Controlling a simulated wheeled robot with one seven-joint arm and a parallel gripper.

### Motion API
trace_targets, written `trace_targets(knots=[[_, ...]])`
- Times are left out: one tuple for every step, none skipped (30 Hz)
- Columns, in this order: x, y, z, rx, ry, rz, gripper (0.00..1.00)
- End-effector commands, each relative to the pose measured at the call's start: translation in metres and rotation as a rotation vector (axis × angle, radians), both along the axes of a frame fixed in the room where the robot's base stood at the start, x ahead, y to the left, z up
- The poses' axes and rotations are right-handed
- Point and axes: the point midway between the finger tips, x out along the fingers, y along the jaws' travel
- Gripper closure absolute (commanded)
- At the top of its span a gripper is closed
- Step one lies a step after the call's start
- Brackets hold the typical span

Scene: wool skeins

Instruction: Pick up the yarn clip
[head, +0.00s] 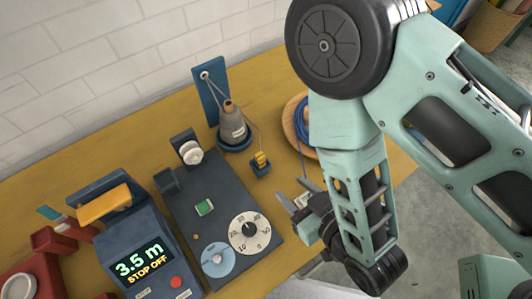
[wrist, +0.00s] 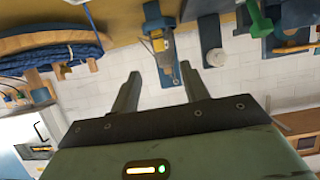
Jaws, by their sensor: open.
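A small yellow piece, which looks like the yarn clip (head: 261,158), sits on a small dark blue block beside the grey yarn cone (head: 232,125). I cannot be sure that it is the clip. A yellow piece also shows in the wrist view (wrist: 158,44), beyond my fingers, in front of the blue upright plate. My gripper (head: 303,193) is open, to the right of and nearer than the yellow piece, apart from it. In the wrist view my two fingers (wrist: 173,68) are spread with nothing between them.
A dark panel with a white dial (head: 249,231) lies left of my gripper. A counter reading "3.5 m STOP OFF" (head: 140,259) stands farther left. A round wooden holder with blue yarn (head: 290,122) is behind my arm. The yellow tabletop (head: 130,145) is bare towards the wall.

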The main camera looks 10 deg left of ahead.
Motion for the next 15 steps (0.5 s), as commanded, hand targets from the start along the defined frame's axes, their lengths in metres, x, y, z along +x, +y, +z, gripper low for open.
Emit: trace_targets(knots=[[0.004,0.004,-0.007,0.004,-0.003,-0.001,0.55],[0.006,0.006,-0.009,0.006,-0.003,-0.002,0.55],[0.008,0.009,-0.011,0.005,-0.002,-0.002,0.55],[0.01,0.012,-0.012,0.006,-0.003,-0.002,0.55],[0.012,0.014,-0.013,0.005,-0.002,-0.002,0.55],[0.014,0.016,-0.015,0.005,-0.002,-0.002,0.55],[0.016,0.018,-0.016,0.005,-0.002,-0.002,0.55],[0.018,0.021,-0.017,0.005,-0.002,-0.002,0.55],[0.02,0.023,-0.019,0.005,-0.002,-0.002,0.55],[0.022,0.025,-0.019,0.005,-0.002,-0.002,0.55],[0.024,0.027,-0.02,0.005,-0.002,-0.002,0.55],[0.026,0.029,-0.021,0.005,-0.002,-0.002,0.55],[0.027,0.031,-0.022,0.004,-0.003,-0.001,0.55],[0.029,0.033,-0.023,0.005,-0.002,-0.002,0.55],[0.031,0.035,-0.025,0.004,-0.001,-0.002,0.55]])
